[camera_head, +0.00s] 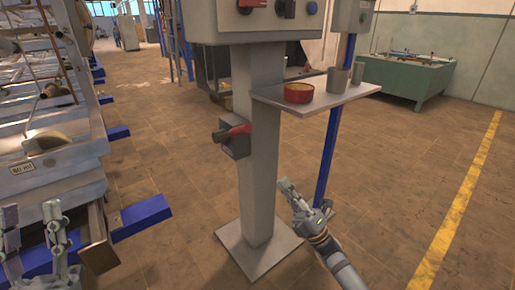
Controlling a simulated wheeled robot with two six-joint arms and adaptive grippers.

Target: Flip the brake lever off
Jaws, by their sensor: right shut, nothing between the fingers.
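A red lever (237,131) sits on a small grey box (238,146) on the side of the grey post (259,180); it looks like the brake lever. It lies roughly sideways across the box. My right gripper (284,184) is shut and empty, to the right of the post and below the lever, apart from both. My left gripper (31,213) is at the lower left with its two fingers spread apart and nothing seen between them. It is far from the lever.
A control panel (270,20) tops the post. A shelf (318,97) with a red tin (299,92) and grey cups (338,80) juts out to the right. A blue pole (328,150) stands behind my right gripper. Machinery (60,165) fills the left. Floor is clear at right.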

